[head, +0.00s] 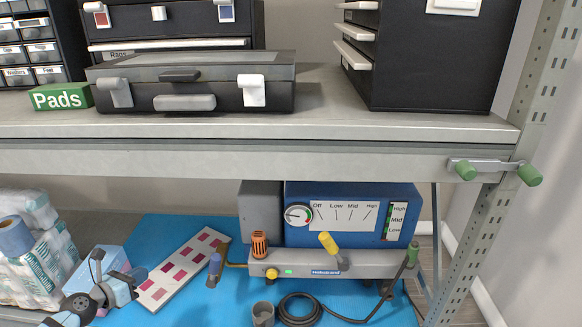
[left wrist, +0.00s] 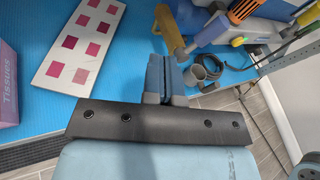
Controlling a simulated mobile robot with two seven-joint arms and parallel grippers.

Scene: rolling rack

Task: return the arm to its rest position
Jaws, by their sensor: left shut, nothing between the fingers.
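My left arm comes into the head view at the bottom left, in front of the lower shelf. My right gripper is in neither view.
The upper shelf edge (head: 250,135) runs above my arm and holds a black case (head: 200,95). On the lower shelf are wrapped packs (head: 35,262), a blue dial unit (head: 350,200), a grey cup (head: 263,314) and a coiled black hose (head: 298,318). A rack post (head: 480,240) stands at right.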

